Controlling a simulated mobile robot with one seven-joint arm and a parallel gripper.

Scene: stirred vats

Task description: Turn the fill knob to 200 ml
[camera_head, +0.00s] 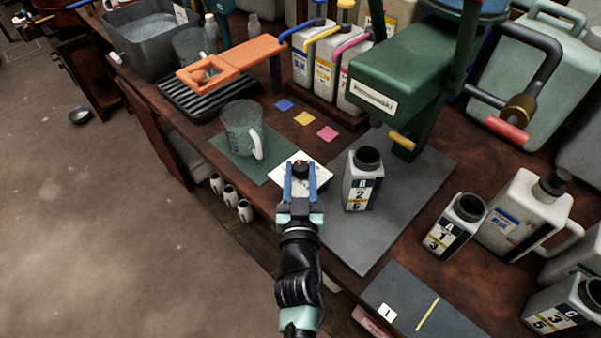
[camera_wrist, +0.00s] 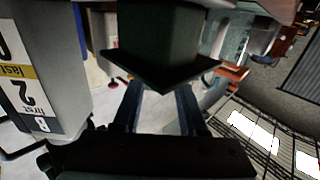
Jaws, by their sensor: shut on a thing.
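The fill knob (camera_head: 299,168) is a small dark knob with an orange spot on a white dial plate (camera_head: 316,172) at the bench's front edge. My gripper (camera_head: 300,182) reaches over the edge with its two blue fingers on either side of the knob, shut on it. The fingers hide part of the knob and plate, and the scale marks are too small to read.
A clear jug (camera_head: 242,128) stands on a green mat at the left. A green machine (camera_head: 400,75) rises behind. Bottle A (camera_head: 455,226) stands further right.

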